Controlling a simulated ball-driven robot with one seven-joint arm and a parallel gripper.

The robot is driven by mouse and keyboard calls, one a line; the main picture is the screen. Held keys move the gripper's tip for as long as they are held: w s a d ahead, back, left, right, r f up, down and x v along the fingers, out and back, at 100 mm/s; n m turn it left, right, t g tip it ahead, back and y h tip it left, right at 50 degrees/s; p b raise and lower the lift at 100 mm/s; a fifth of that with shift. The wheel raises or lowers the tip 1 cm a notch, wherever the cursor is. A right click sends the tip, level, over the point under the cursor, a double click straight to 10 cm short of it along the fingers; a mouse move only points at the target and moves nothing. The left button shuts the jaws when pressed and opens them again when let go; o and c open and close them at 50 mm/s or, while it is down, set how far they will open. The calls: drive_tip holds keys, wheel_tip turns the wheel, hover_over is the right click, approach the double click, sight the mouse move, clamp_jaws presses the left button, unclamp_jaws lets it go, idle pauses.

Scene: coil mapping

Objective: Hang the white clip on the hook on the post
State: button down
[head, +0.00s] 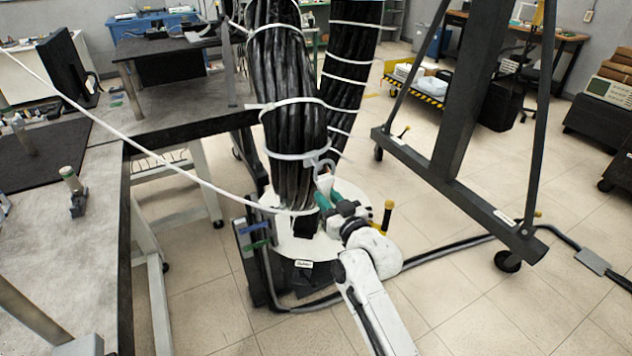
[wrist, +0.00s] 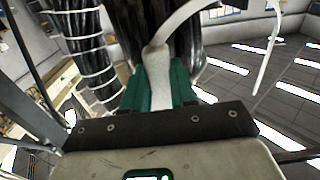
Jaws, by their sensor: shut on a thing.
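My gripper (head: 327,192) has green fingers and is shut on the white clip (head: 324,167), just in front of the thick black cable bundle (head: 291,110). In the wrist view the green fingers (wrist: 160,88) hold the clip's pale stem (wrist: 158,75) between them. A curved white arm of the clip rises to the upper right there, in front of the black cables. In the head view the clip's curved top is close to the lower white tie on the bundle; I cannot tell whether they touch. I cannot clearly make out the hook or its post.
The bundle stands over a white round plate (head: 290,246). A thin white line (head: 170,165) runs from the upper left to the bundle. A grey workbench (head: 60,240) is at left. A dark wheeled frame (head: 466,190) stands at right. A cable (head: 450,250) crosses the floor.

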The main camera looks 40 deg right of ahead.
drive_tip(key=shift+s, duration=0.1)
drive_tip(key=shift+s+a, duration=0.2)
drive_tip(key=shift+s, duration=0.35)
idle(0.3)
drive_tip(key=w+a+r+n+g+y+b, duration=0.1)
drive_tip(key=a+r+n+g+y+b, duration=0.2)
drive_tip(key=a, duration=1.1)
drive_tip(key=w+a+r+n+g+y+b, duration=0.1)
drive_tip(key=a+r+n+g+y+b, duration=0.1)
drive_tip(key=a+r+n+g+y, duration=0.3)
drive_tip(key=w+a+r+n+g+y+b, duration=0.1)
drive_tip(key=a+r+n+g+y+b, duration=0.2)
drive_tip(key=a+r+n+y, duration=0.7)
drive_tip(key=shift+w+a+r+g+y+b, duration=0.5)
drive_tip(key=shift+a+y, duration=1.7)
drive_tip(key=shift+a, duration=4.9)
